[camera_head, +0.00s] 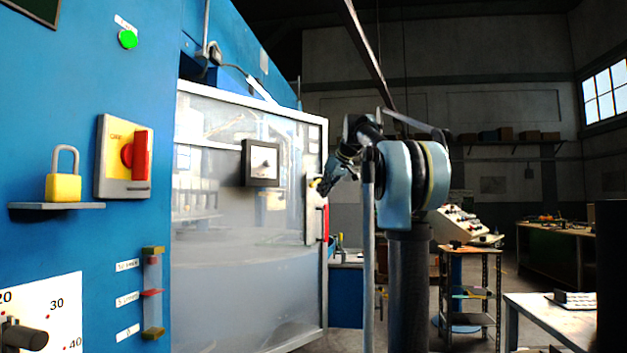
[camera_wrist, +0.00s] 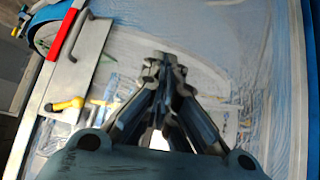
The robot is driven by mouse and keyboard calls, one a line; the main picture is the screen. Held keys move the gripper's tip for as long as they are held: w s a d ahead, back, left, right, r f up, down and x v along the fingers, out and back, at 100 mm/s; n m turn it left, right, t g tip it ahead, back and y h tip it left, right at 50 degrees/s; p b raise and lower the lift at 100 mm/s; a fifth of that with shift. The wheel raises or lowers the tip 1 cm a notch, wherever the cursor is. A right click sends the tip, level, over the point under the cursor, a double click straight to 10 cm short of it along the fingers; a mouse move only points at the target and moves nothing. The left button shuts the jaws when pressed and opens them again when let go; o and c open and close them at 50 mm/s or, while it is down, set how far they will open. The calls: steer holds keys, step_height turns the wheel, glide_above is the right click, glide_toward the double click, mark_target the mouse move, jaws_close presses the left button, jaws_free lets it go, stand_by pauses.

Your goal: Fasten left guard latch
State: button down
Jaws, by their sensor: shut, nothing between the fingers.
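The guard is a clear panel in a white frame (camera_head: 250,99) on the blue machine. A pale metal plate (camera_head: 311,228) on its right edge carries a red handle (camera_head: 326,222). A small yellow-ended lever, apparently the latch, sits on this plate; in the wrist view it (camera_wrist: 68,104) lies below the red handle (camera_wrist: 65,35), sticking out sideways. My gripper (camera_head: 326,190) is close to the plate near the lever in the head view. In the wrist view my gripper (camera_wrist: 163,65) is shut and empty over the clear panel, right of the lever and apart from it.
A black-framed dial (camera_head: 262,163) sits on the panel left of my gripper. A red-and-yellow switch (camera_head: 134,158) and a yellow padlock on a shelf (camera_head: 63,188) are at the left. A cart (camera_head: 467,250) and benches stand farther back right.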

steer(key=w+r+n+t, duration=0.1)
steer(key=w+r+t, duration=0.1)
steer(key=w+r, duration=0.6)
steer(key=w+d+r+n+t+y, duration=0.1)
steer(key=w+r+n+t, duration=0.1)
steer(key=w+r, duration=0.5)
steer(key=w, duration=0.6)
steer(key=shift+w+r+n+t+y, duration=0.25)
steer(key=shift+r+n+t+y, duration=0.05)
steer(key=shift+r, duration=0.1)
